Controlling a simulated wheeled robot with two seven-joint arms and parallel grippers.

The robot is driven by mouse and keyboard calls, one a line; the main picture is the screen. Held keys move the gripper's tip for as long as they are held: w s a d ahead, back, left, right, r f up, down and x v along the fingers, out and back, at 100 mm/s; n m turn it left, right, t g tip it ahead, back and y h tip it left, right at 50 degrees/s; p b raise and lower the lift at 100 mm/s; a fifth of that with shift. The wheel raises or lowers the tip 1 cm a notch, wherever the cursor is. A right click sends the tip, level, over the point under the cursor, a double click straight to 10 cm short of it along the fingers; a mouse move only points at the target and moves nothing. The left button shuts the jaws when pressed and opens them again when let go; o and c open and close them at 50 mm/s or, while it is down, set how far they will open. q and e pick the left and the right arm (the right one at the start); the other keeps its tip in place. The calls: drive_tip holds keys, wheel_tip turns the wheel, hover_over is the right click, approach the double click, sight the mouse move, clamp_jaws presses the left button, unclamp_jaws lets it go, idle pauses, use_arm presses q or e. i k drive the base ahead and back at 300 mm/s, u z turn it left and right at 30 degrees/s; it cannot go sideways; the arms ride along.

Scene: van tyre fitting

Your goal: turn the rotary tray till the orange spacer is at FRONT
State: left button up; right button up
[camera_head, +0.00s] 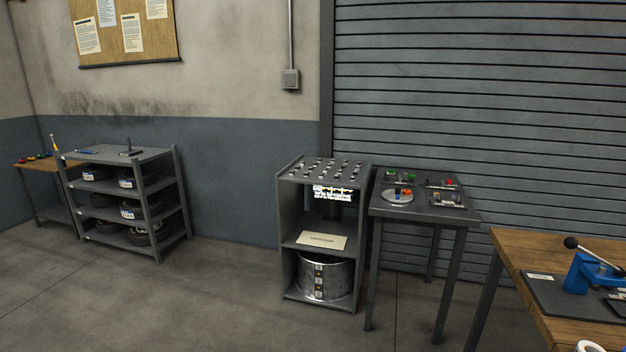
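The rotary tray (396,199) is a small pale round disc on the dark grey table (425,208) right of centre. A small orange piece (407,193), which looks like the orange spacer, is on the right part of the disc. A blue piece (398,191) is beside it. The disc is far off and too small for me to read any FRONT mark. Neither of my grippers shows in this view.
A grey shelf unit (285,215) with a metal drum (325,278) stands left of that table. A wooden bench (508,262) with a blue lever tool (590,275) is at the right. A tyre rack (160,200) stands at the left. The floor in front is clear.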

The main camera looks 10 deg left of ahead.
sight(389, 194)
drive_tip(key=u, duration=0.7)
drive_tip(key=i, duration=1.7)
drive_tip(key=z, duration=0.25)
